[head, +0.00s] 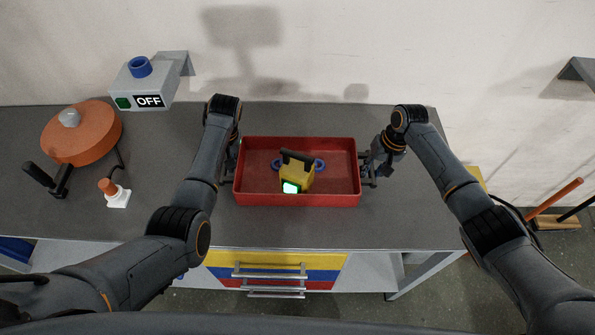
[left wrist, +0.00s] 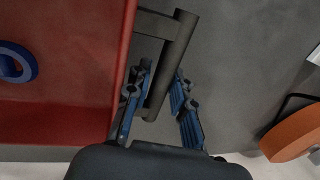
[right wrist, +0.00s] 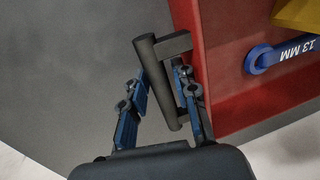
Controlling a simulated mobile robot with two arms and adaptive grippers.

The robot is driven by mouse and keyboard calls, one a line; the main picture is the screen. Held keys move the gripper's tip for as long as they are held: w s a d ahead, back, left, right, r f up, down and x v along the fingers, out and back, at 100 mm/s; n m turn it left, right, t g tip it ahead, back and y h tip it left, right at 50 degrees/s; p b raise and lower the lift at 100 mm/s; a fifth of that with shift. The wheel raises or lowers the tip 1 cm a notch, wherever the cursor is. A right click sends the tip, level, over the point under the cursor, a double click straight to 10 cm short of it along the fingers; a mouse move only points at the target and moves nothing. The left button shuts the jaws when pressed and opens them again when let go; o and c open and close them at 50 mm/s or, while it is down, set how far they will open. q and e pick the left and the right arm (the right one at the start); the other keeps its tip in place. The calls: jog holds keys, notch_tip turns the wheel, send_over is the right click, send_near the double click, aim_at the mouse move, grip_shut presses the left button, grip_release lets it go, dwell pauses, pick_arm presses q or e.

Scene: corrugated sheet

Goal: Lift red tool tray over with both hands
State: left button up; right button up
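The red tool tray (head: 297,199) sits on the grey workbench with a dark bar handle at each short end. My left gripper (head: 232,165) is at the tray's left end. In the left wrist view its fingers (left wrist: 163,82) stand apart on either side of the handle (left wrist: 165,75). My right gripper (head: 370,172) is at the right end. In the right wrist view its fingers (right wrist: 160,84) straddle the other handle (right wrist: 157,80), with slight gaps showing.
On the bench (head: 400,218) to the left are an orange round device (head: 82,135), a small orange-and-white item (head: 114,193) and a grey box marked OFF (head: 143,93). A wall (head: 330,50) closes the back. Coloured drawers (head: 275,270) are below; an orange-handled tool (head: 555,197) stands right.

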pick_arm(q)
jog(key=shift+s, duration=0.1)
pick_arm(e)
jog(key=shift+s, duration=0.1)
pick_arm(q)
grip_shut()
pick_arm(e)
grip_shut()
